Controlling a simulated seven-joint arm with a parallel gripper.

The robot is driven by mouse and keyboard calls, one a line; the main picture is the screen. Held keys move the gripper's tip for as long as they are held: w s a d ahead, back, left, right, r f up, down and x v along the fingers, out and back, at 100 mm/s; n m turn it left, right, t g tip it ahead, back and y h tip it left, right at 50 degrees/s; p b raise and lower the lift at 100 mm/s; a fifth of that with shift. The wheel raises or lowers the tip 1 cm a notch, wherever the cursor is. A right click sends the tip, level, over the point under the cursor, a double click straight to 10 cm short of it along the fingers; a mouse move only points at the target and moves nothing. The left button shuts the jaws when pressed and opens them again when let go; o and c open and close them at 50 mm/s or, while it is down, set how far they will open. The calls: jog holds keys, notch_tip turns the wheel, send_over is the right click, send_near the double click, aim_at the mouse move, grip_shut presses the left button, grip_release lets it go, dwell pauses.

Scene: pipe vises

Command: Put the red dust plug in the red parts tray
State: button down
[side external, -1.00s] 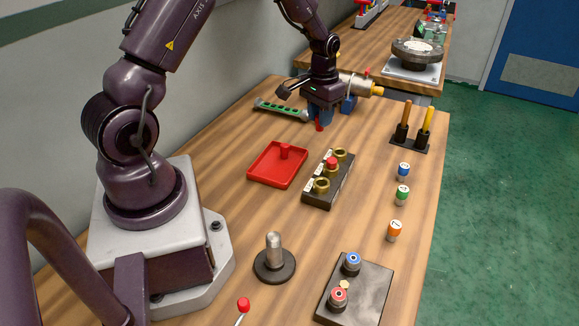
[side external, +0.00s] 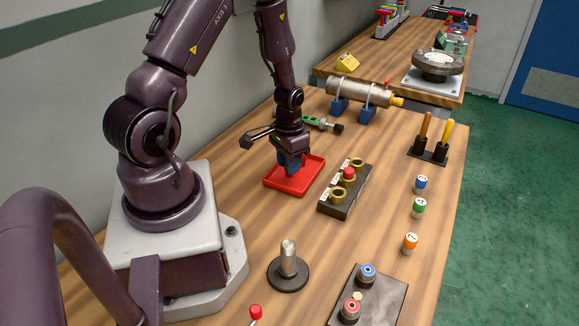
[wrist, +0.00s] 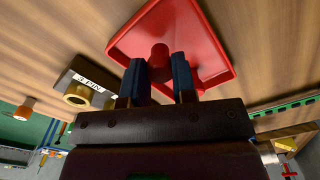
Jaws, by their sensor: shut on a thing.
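The red parts tray (side external: 312,178) lies flat on the bench. My gripper (side external: 291,170) is over the tray, pointing down; its blue fingers overlap the tray in the side view. In the wrist view my gripper (wrist: 159,72) is shut on a red piece, the red dust plug (wrist: 160,57), between its fingers. The tray (wrist: 205,35) shows beyond and below them. In the side view the held plug is hidden by the fingers. I cannot tell whether the plug touches the tray floor. Any other plug in the tray is hard to separate from it.
A dark block of brass sockets (side external: 345,192), one capped in red, stands right of the tray. A pipe on blue vises (side external: 360,94) and a green-marked tool (side external: 318,122) lie behind. A round stand (side external: 288,268) is in front. Open bench separates stand and tray.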

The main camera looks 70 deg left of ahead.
jog(key=shift+f, duration=0.75)
jog(key=shift+f, duration=0.2)
jog(key=c, duration=0.9)
grip_release()
jog(key=shift+r, duration=0.1)
